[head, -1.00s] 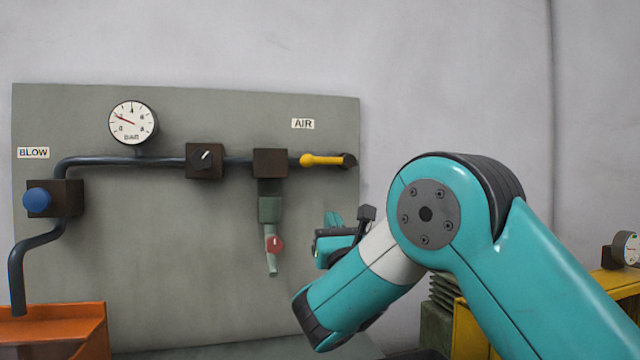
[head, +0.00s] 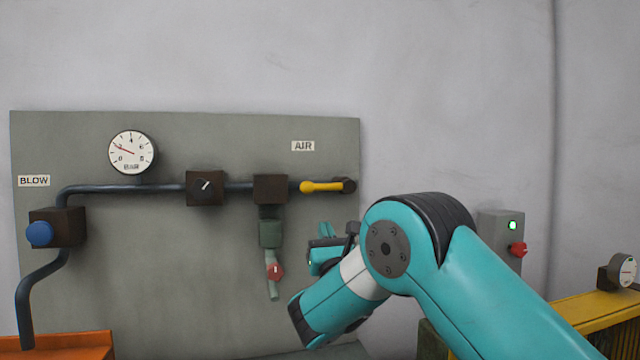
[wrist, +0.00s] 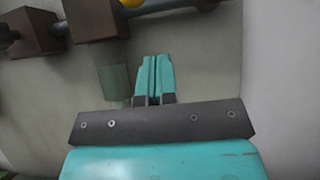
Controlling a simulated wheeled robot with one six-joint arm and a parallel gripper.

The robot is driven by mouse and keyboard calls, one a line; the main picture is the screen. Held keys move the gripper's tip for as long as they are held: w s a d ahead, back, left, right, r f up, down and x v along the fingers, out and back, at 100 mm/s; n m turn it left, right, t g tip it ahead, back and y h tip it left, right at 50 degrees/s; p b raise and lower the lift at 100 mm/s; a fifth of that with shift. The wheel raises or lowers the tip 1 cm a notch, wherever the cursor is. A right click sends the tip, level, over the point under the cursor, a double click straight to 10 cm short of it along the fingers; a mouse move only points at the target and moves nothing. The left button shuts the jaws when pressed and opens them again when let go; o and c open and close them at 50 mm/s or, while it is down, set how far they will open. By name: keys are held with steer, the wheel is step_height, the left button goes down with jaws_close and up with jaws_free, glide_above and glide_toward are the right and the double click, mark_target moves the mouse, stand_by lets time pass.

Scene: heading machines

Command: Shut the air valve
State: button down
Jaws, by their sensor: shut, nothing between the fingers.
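The air valve's yellow lever (head: 322,187) lies level, in line with the dark pipe, under the AIR sign (head: 303,146) at the panel's right edge. In the wrist view only its rounded yellow end (wrist: 131,2) shows, at the top edge. My gripper (head: 325,230) is below and apart from the lever in the head view, partly hidden by my own arm. In the wrist view my gripper (wrist: 154,58) has its two teal fingers together with nothing between them.
A brown block (head: 270,189) with a green filter bowl (head: 270,234) and a small red tap (head: 275,272) hangs left of my gripper. A pressure gauge (head: 131,152) and a blue BLOW button (head: 39,233) are farther left. A grey box with a red knob (head: 518,249) is at right.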

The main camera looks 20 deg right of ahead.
mark_target(328, 187)
steer(key=w+r+p, duration=0.4)
steer(key=r+p, duration=0.2)
